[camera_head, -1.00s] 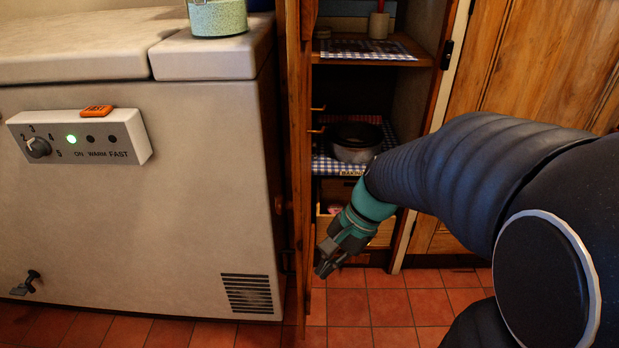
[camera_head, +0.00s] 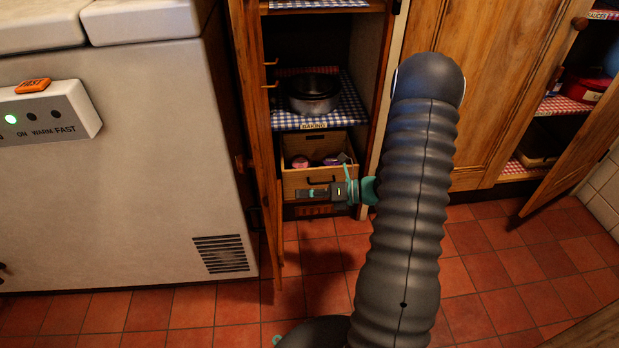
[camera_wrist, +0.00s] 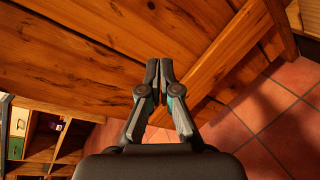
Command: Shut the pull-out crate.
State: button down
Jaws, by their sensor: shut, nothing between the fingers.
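The pull-out crate (camera_head: 294,184) is a light wooden box low in the open cupboard, under the shelf labelled BAKING. It stands partly pulled out, with several small purplish and pink items (camera_head: 331,160) visible inside. A dark handle shows on its front. My gripper (camera_head: 303,193) lies sideways in front of the crate's front, pointing left, and covers part of it. Whether it touches the crate I cannot tell. In the wrist view my gripper (camera_wrist: 160,66) is shut and empty, its tips pointing at bare wooden boards. The crate is not clearly seen there.
The cupboard's open door (camera_head: 257,130) stands at the left, beside the white freezer (camera_head: 140,180). A dark pot (camera_head: 314,95) sits on the checked shelf above. Another open cupboard door (camera_head: 575,150) is at the right. The tiled floor (camera_head: 480,270) is clear.

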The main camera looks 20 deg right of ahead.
aim_at(312, 169)
jog(key=w+d+f+m+t+h, duration=0.3)
jog(key=d+f+m+t+h, duration=0.2)
jog(key=d+f+m+t, duration=0.55)
jog(key=w+a+m, duration=0.1)
jog(key=w, duration=0.2)
jog(key=w+a+m+g, duration=0.1)
jog(key=w, duration=0.3)
jog(key=w+a+m+g, duration=0.1)
jog(key=w+m, duration=0.1)
jog(key=w, duration=0.2)
jog(key=shift+f, duration=0.4)
jog(key=shift+w+d, duration=0.15)
jog(key=shift+w, duration=0.5)
jog(key=w+b, duration=0.1)
jog(key=w, duration=0.1)
jog(key=w+d+b, duration=0.1)
jog(key=w, duration=0.1)
jog(key=shift+f, duration=0.15)
jog(key=shift+w+d+r, duration=0.25)
jog(key=shift+w+r, duration=0.1)
jog(key=shift+w, duration=0.1)
